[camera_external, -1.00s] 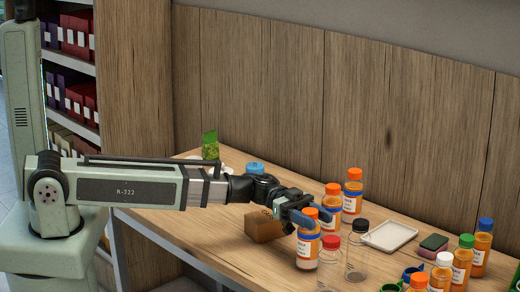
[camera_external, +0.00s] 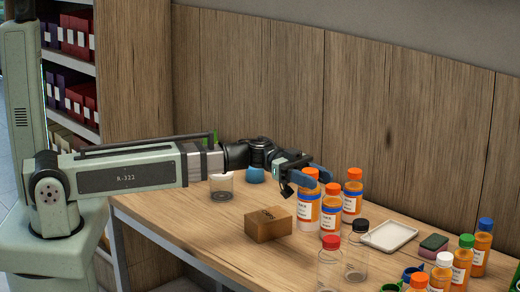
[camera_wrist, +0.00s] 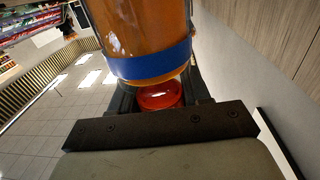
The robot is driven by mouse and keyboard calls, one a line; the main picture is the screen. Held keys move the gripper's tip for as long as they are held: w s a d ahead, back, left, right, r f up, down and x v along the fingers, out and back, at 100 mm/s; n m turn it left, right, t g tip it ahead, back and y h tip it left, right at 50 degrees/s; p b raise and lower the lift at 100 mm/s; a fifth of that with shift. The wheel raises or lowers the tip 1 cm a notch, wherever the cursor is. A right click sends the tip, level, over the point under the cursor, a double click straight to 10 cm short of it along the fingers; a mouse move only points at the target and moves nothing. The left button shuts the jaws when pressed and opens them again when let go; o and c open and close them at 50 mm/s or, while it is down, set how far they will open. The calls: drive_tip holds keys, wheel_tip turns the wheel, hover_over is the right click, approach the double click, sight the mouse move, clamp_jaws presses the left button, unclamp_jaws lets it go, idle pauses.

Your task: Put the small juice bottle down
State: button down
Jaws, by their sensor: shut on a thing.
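My gripper (camera_external: 312,178) is shut on an orange juice bottle (camera_external: 308,210) with an orange cap, a white label and a blue band. The bottle hangs upright below the blue fingers, beside two similar orange bottles. From this angle I cannot tell whether its base touches the table. In the wrist view the held bottle (camera_wrist: 145,35) fills the top middle, with its blue band and orange-red cap (camera_wrist: 160,96) close to my gripper. The fingertips are mostly hidden there.
Two orange bottles (camera_external: 331,218) (camera_external: 352,195) stand just right of the held one. A cardboard box (camera_external: 268,226) is to the left. Clear bottles (camera_external: 329,268) (camera_external: 355,255) stand in front. A white tray (camera_external: 389,236) lies right. The table's left front is bare.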

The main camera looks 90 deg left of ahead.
drive_tip(key=s+a+r+n+t+y, duration=0.1)
drive_tip(key=s+a+r, duration=0.2)
drive_tip(key=a, duration=0.7)
drive_tip(key=s+a+r+n+t+y, duration=0.1)
drive_tip(key=s+a+r+y, duration=0.15)
drive_tip(key=a, duration=0.75)
drive_tip(key=shift+s+d+m+g+h, duration=1.5)
drive_tip(key=shift+s+d+g+h, duration=0.1)
drive_tip(key=shift+s+d+h, duration=0.65)
wheel_tip(320, 180, down, 9)
drive_tip(key=shift+f, duration=0.3)
drive_tip(key=c, duration=0.5)
unclamp_jaws()
